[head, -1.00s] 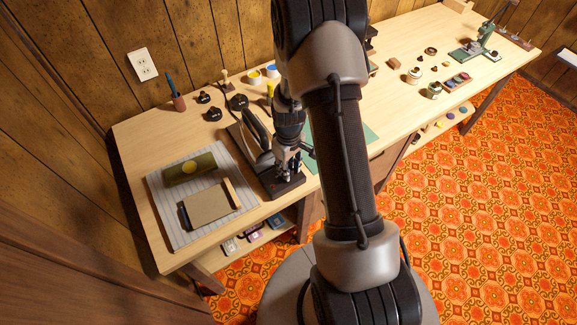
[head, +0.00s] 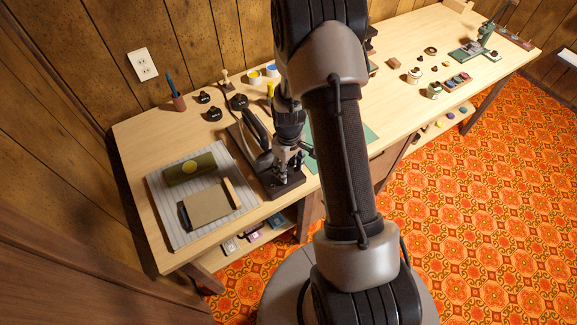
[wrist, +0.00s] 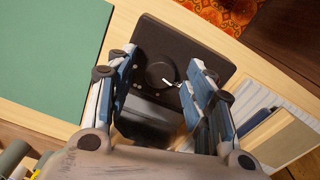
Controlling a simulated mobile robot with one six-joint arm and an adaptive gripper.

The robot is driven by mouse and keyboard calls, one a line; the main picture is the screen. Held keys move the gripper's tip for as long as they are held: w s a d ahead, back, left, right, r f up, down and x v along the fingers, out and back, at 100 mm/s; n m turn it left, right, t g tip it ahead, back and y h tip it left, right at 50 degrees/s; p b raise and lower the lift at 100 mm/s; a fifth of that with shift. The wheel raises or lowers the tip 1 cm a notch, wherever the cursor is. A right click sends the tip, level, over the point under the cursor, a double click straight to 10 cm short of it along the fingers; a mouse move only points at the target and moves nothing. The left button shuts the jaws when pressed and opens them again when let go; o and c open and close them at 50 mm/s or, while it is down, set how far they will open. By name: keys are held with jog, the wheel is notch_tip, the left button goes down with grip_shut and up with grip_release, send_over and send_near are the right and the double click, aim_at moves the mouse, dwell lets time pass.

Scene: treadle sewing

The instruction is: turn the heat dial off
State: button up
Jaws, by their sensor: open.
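The heat dial (wrist: 159,73) is a round black knob with a white pointer mark on a dark base plate (wrist: 186,40), in the wrist view. My gripper (wrist: 163,62) is open over the plate, with one blue-padded finger on each side of the dial. I cannot tell whether either finger touches it. The right finger is close to the pointer mark. In the head view my gripper (head: 287,170) is low over the front end of the dark base (head: 284,190). The dial is hidden there. A dark, curved handle-like part (head: 257,130) stands behind the gripper on the base.
A striped pad (head: 217,229) with a green roll (head: 190,168) and a tan board (head: 207,205) lies left of the base. A green mat (wrist: 50,55) lies on its other side. Small black items and pots stand behind. The bench's front edge is close.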

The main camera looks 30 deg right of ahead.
notch_tip(320, 180, up, 12)
dwell(0.6)
notch_tip(320, 180, up, 9)
jog(key=t, duration=0.1)
send_over(288, 170)
jog(key=s+a, duration=0.2)
jog(key=a, duration=0.1)
jog(key=s+a+r+m+t, duration=0.2)
jog(key=s+a+r, duration=0.35)
jog(key=r, duration=0.25)
jog(key=s+a+r, duration=0.2)
jog(key=s, duration=0.4)
jog(key=s+a+r+m+t, duration=0.1)
jog(key=s+r, duration=0.2)
jog(key=s, duration=0.3)
jog(key=shift+a+r+t, duration=0.15)
jog(key=shift+a+t, duration=0.15)
jog(key=shift+a, duration=0.1)
